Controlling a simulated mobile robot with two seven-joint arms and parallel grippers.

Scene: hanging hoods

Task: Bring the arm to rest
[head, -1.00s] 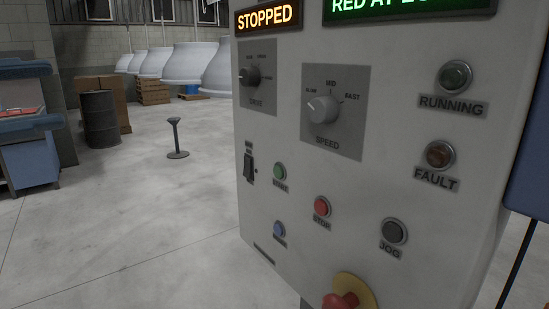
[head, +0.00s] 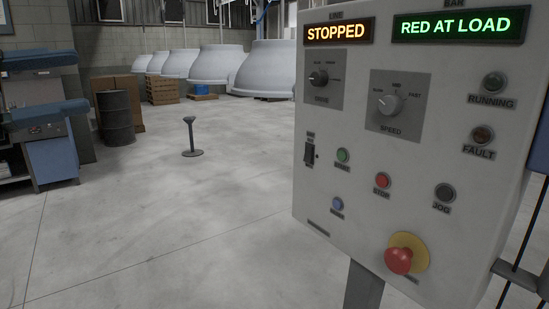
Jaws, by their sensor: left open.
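Neither of my grippers nor my arms can be made out in the head view. The grey control panel (head: 338,200) stands close on the right, on a post. Its upper display (head: 339,32) reads STOPPED in orange, and the green display (head: 457,25) reads RED AT LOAD. It carries a drive knob (head: 318,78), a speed knob (head: 389,103), a green start button (head: 343,155), a red stop button (head: 382,181) and a dark jog button (head: 445,192). The red emergency stop (head: 398,260) sits on a yellow disc. Nothing touches the panel's face.
A grey post stand (head: 189,135) stands on open concrete floor (head: 150,220) to the left. A dark drum (head: 116,118), cardboard boxes and a blue workbench (head: 50,157) are at the left. Dark rails (head: 515,277) are at the right edge.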

